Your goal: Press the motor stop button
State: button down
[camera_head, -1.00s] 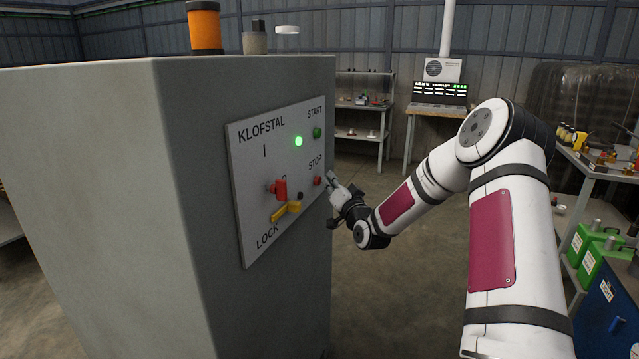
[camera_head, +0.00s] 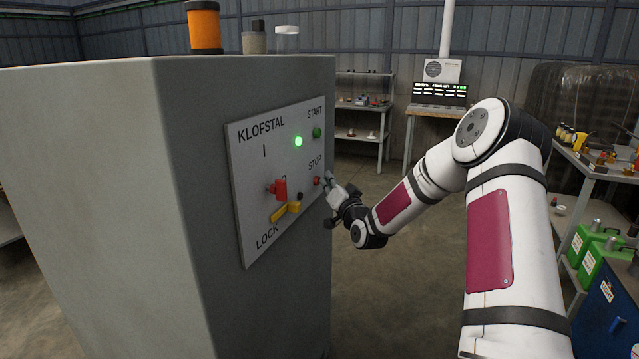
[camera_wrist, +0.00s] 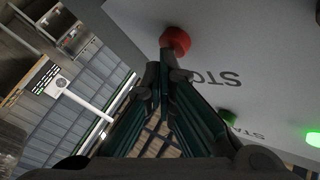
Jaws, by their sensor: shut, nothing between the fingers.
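The red STOP button (camera_head: 317,181) sits at the lower right of the white control panel (camera_head: 250,215) on the grey cabinet, below the green START button (camera_head: 317,132). In the wrist view the red button (camera_wrist: 175,39) is right at the tips of my gripper (camera_wrist: 163,72), which is shut and empty. Whether the fingertips touch the button or stand just short of it, I cannot tell. In the head view my gripper (camera_head: 330,184) is beside the button, at the panel's right edge. The green lamp (camera_head: 298,141) on the panel is lit.
A red switch (camera_head: 278,190) and a yellow lock handle (camera_head: 285,210) stick out from the panel, left of the button. An orange beacon (camera_head: 204,27) stands on the cabinet. The floor between the cabinet and the back shelves is open.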

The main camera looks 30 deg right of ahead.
jog(key=shift+w+a, duration=0.15)
jog(key=shift+w, duration=0.05)
dwell(0.4)
jog(key=shift+s, duration=0.1)
jog(key=shift+s+d, duration=0.55)
jog(key=shift+s, duration=0.1)
jog(key=shift+s+p, duration=0.1)
jog(key=shift+p, duration=0.2)
jog(key=s+d, duration=0.1)
jog(key=s, duration=0.1)
jog(key=s+d+p, duration=0.1)
jog(key=d, duration=0.1)
jog(key=shift+s+p, duration=0.3)
jog(key=shift+s, duration=0.1)
dwell(0.5)
